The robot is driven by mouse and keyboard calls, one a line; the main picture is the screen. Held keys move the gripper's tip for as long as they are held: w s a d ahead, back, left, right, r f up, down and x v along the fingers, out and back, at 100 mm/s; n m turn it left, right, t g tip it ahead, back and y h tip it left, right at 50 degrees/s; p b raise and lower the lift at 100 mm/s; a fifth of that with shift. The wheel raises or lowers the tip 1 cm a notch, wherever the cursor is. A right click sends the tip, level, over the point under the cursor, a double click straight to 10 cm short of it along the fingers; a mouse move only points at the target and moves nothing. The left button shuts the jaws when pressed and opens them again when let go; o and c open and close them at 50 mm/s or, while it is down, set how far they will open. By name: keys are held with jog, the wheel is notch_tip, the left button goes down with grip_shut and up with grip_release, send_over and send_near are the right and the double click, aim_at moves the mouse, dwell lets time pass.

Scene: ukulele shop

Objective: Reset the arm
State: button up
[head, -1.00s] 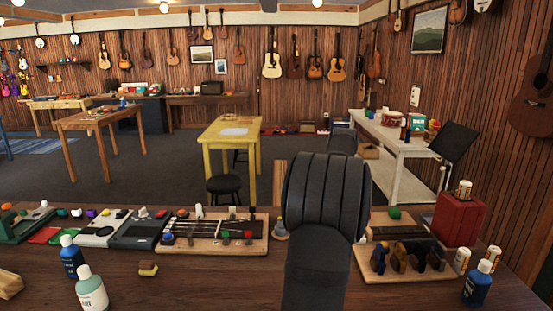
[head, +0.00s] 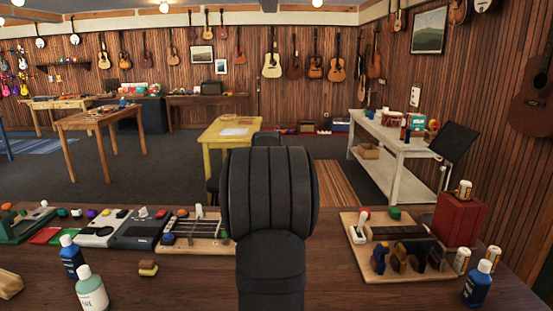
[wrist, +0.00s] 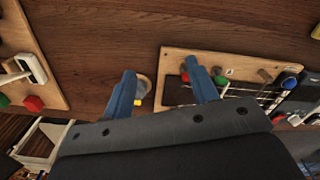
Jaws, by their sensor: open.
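My gripper shows in the wrist view (wrist: 164,80), with two blue fingers spread apart and nothing between them. It hangs above the dark wooden bench (wrist: 110,45). A wooden board with strings (wrist: 180,58) lies below and around the right finger. A small round object (wrist: 144,84) shows beside the left finger, partly covered by it. How high the fingertips are above the bench is hard to tell. In the head view my dark arm stands upright in the middle and hides the gripper and part of the stringed board (head: 190,246).
Bottles (head: 92,290) (head: 477,284) stand near the front edge. Trays and small parts (head: 95,232) line the left.

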jog(key=a+n, duration=0.3)
jog(key=a, duration=0.9)
jog(key=shift+s+a+f+n, duration=0.15)
jog(key=shift+s+a+n, duration=0.05)
jog(key=shift+a+n, duration=0.2)
